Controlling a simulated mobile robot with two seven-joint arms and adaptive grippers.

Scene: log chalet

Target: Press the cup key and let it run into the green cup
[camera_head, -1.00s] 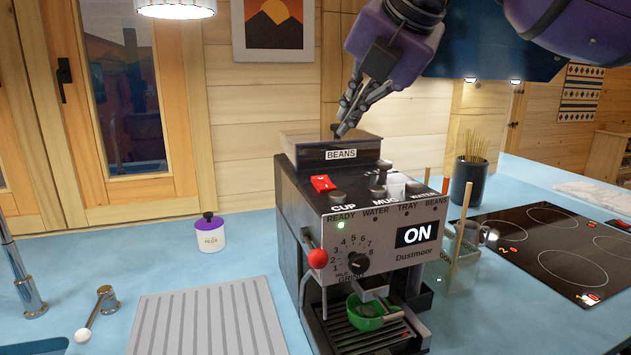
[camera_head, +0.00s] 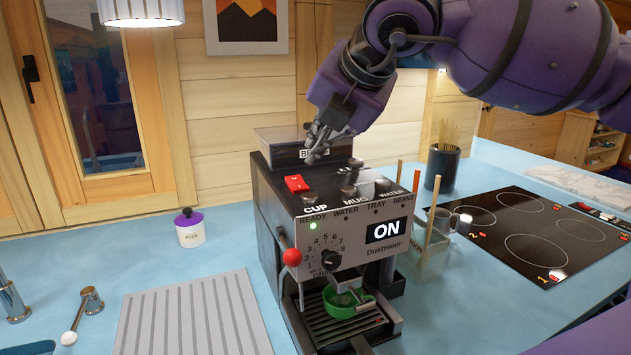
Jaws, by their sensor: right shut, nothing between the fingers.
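The coffee machine (camera_head: 345,262) stands on the blue counter with its green ready light lit and its display reading ON. The cup key (camera_head: 307,197) is a small metal button behind the CUP label on the top panel, near the red switch (camera_head: 297,183). The green cup (camera_head: 343,303) sits upright on the drip tray under the spout; its contents are unclear. My right gripper (camera_head: 312,160) is shut and empty, pointing down in front of the bean hopper, above and behind the cup key and apart from it. My left gripper is out of view.
The mug key (camera_head: 349,190) is beside the cup key. A red-knobbed lever (camera_head: 292,257) is at the machine's left front. A ridged drainer mat (camera_head: 192,315) and a white pot (camera_head: 189,228) are to the left. A stick holder (camera_head: 428,245) and hob (camera_head: 520,238) are to the right.

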